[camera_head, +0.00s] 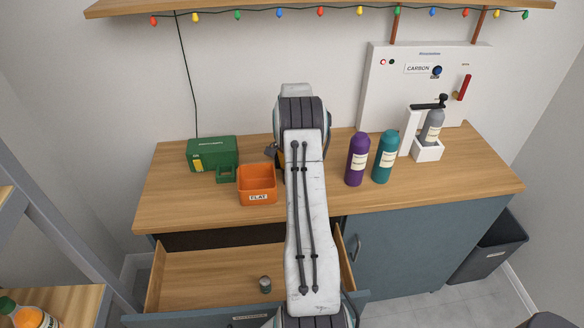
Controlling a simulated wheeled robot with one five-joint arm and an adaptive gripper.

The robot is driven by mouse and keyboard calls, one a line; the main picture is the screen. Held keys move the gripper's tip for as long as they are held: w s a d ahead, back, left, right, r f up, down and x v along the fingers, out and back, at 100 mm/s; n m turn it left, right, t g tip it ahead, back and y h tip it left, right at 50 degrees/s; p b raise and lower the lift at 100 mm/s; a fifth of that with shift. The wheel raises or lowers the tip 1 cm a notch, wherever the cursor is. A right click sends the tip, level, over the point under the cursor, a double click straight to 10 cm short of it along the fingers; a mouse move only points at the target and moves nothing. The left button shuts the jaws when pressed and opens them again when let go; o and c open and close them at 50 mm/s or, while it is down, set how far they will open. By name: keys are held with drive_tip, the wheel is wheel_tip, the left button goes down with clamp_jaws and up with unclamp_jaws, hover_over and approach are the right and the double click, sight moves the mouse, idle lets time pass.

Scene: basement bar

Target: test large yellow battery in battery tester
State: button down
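No large yellow battery shows clearly. A green box (212,150) with a small yellow panel and unreadable lettering stands at the left of the wooden counter; it may be the battery tester. A small open green holder (226,173) is at its front right. An orange bin labelled FLAT (257,185) stands to the right of these. My arm runs up the middle of the view. A dark part of my gripper (271,151) peeks out left of the arm, above and behind the orange bin, with a sliver of yellow-orange beside it. The fingers and anything between them are hidden.
A purple bottle (357,159) and teal bottle (385,157) stand right of my arm, before a white carbonation machine (432,60) holding a grey bottle (432,127). The open drawer (205,280) below holds a small grey cylinder (265,284). A shelf (300,7) hangs above.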

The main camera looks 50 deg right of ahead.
drive_tip(key=shift+f, duration=0.15)
drive_tip(key=c, duration=0.9)
unclamp_jaws()
drive_tip(key=shift+s+a, duration=0.1)
drive_tip(key=shift+c, duration=0.2)
drive_tip(key=shift+f, duration=0.1)
wheel_tip(320, 180, up, 12)
drive_tip(key=shift+r, duration=0.2)
